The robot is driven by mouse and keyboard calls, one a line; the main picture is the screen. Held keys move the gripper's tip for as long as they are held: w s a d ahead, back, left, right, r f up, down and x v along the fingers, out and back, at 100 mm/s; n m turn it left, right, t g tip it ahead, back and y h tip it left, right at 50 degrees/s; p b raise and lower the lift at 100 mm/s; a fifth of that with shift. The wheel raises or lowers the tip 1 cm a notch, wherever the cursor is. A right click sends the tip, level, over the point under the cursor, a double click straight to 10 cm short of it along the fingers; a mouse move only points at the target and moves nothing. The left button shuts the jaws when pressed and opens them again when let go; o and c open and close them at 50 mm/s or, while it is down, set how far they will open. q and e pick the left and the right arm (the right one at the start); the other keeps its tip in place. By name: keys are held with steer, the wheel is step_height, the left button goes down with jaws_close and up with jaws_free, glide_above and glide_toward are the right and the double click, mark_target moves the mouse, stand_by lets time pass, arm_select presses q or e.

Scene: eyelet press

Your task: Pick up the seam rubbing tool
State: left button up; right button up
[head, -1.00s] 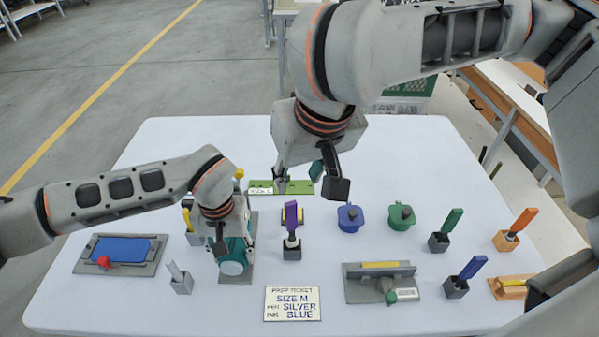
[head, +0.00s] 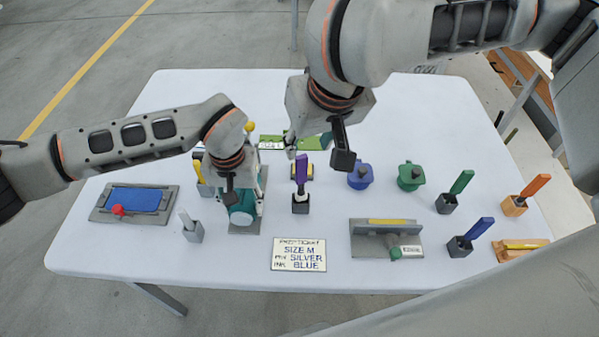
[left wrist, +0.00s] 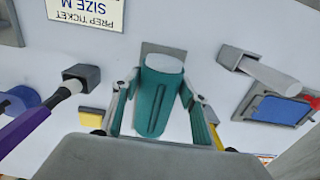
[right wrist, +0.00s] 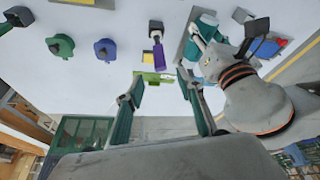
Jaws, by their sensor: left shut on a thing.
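My left gripper (head: 233,190) is shut on the teal body of the press (head: 240,217). The teal body with its pale round end lies between the fingers in the left wrist view (left wrist: 158,100). My right gripper (right wrist: 165,100) is open and empty, above the table near the green strip (head: 318,141).
A purple-handled tool (head: 301,172) stands in a dark holder between the arms. The blue pad (head: 135,199) lies left. The prep ticket (head: 299,255) lies in front. Blue (head: 360,176) and green pots (head: 410,177), a grey fixture (head: 365,243) and several handled tools stand right.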

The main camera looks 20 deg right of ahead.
mark_target(302, 157)
steer(key=shift+w+x, duration=0.15)
steer(key=shift+x, duration=2.1)
steer(key=shift+w+x, duration=0.15)
steer(key=shift+x, duration=2.1)
steer(key=shift+r, duration=0.1)
jaws_close()
